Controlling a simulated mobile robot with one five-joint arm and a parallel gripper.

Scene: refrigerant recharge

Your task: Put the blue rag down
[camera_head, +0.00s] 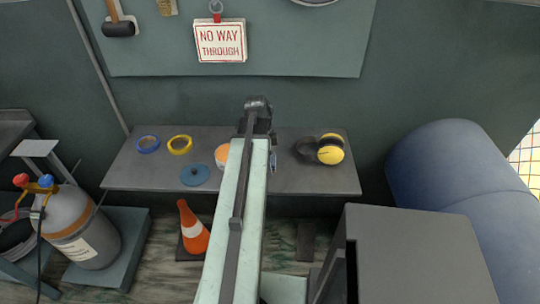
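My arm reaches out over the grey shelf (310,181), and its dark end (258,108) is above the shelf's back edge. The fingers of my gripper are hidden behind the arm, so I cannot see whether they hold anything. No clear blue rag shows. A small blue patch (272,163) shows just right of the arm; I cannot tell what it is. A flat round blue thing (195,175) with a small dark middle lies on the shelf left of the arm.
Blue tape (148,144), yellow tape (180,145), a partly hidden orange item (222,154) and yellow-black earmuffs (329,152) are on the shelf. An orange cone (193,232) stands below. A gas cylinder (82,235) is at left, a grey box (420,255) and blue tank (460,190) at right.

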